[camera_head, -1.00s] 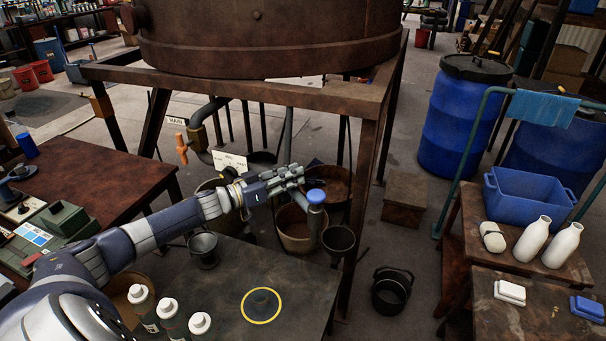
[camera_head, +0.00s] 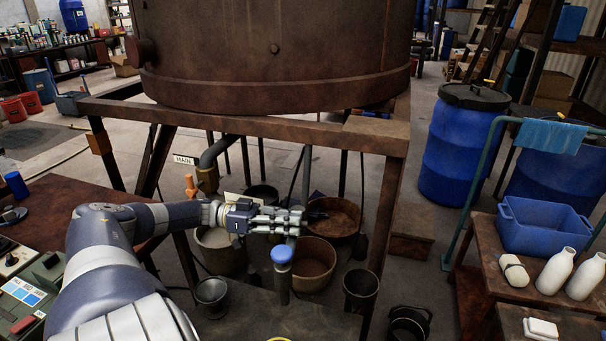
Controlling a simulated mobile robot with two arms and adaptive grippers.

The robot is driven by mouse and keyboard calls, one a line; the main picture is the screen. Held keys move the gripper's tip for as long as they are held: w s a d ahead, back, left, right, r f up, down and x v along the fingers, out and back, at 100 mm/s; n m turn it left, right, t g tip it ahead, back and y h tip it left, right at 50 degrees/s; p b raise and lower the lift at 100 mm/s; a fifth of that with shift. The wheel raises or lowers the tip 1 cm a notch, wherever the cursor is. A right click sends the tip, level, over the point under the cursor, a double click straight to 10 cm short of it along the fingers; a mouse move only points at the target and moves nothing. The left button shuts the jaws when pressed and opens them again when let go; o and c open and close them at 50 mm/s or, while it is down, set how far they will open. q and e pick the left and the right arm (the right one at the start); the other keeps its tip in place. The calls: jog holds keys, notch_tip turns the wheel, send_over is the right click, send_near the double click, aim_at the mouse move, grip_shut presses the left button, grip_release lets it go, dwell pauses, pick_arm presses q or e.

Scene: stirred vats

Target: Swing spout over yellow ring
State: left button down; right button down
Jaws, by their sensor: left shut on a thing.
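My left gripper (camera_head: 296,222) reaches in from the left. It is shut on the grey spout pipe, close behind its blue-capped end. The blue cap (camera_head: 282,254) tops a short grey downturned nozzle (camera_head: 283,290), which shows against the far part of the dark table. The yellow ring (camera_head: 278,339) shows only as a thin arc at the bottom edge, below the nozzle in the picture. The nozzle's end is apart from the ring in the picture. The fingers hide part of the pipe. My right gripper is not in view.
A rusty vat (camera_head: 270,60) on a brown frame stands behind. An orange-handled valve (camera_head: 191,187) is left of my gripper. A grey cup (camera_head: 212,294) stands left of the nozzle; a dark bucket (camera_head: 360,289) is to the right. Several tubs are below the vat.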

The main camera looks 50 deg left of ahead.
pick_arm(q)
jog(key=shift+s+a+f+g+h, duration=0.1)
jog(key=shift+s+f+g+h, duration=0.1)
jog(key=shift+g+h, duration=0.15)
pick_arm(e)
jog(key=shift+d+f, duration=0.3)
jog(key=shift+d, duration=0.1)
pick_arm(q)
jog(key=c, duration=1.5)
grip_release()
jog(key=shift+c, duration=0.2)
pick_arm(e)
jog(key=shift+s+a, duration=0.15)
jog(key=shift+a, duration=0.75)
pick_arm(q)
jog(key=shift+r, duration=0.15)
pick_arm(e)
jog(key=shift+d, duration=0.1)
